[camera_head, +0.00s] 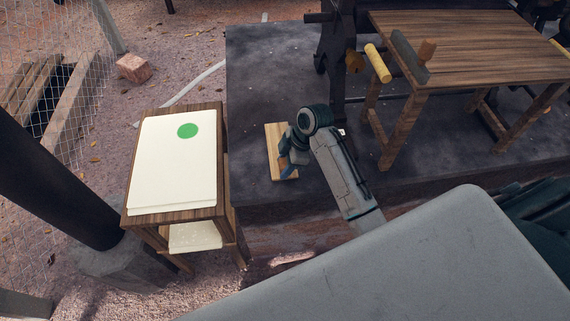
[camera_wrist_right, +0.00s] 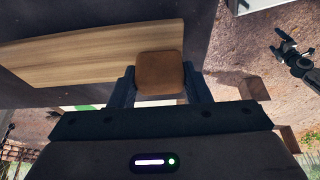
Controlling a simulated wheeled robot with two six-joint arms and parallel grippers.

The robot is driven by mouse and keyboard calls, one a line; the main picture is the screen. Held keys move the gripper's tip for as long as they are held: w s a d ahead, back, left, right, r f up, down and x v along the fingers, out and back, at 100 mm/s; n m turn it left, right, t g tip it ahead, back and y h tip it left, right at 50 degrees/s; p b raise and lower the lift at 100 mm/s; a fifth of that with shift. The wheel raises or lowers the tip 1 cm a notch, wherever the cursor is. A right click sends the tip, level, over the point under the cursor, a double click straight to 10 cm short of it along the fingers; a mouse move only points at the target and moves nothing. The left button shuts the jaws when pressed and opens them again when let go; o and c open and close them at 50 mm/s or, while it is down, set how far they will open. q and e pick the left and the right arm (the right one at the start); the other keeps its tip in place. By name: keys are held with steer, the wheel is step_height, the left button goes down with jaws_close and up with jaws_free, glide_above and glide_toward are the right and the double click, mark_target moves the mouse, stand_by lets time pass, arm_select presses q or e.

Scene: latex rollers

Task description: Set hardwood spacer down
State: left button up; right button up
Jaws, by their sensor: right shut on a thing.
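The hardwood spacer, a small brown block (camera_wrist_right: 160,72), sits between the two fingers of my right gripper (camera_wrist_right: 160,88) in the right wrist view. In the head view my right gripper (camera_head: 287,157) is over the right side of a light wooden board (camera_head: 273,143) on the dark platform, and the spacer is hidden there. In the wrist view the board (camera_wrist_right: 75,55) lies behind and to the left of the spacer. I cannot tell whether the spacer touches it. My left gripper is not seen in the head view.
A side table (camera_head: 150,195) with a white top and a green dot (camera_head: 187,131) stands left of the platform (camera_head: 250,70). A wooden table (camera_head: 465,45) with a yellow roller (camera_head: 377,63) and a grey roller (camera_head: 408,58) stands at the right. The platform around the board is clear.

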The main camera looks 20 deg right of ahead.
steer(key=shift+f, duration=0.9)
steer(key=shift+f, duration=0.15)
steer(key=o, duration=1)
steer(key=shift+o, duration=0.2)
steer(key=b+v, duration=0.2)
steer(key=v, duration=1)
steer(key=shift+b, duration=0.35)
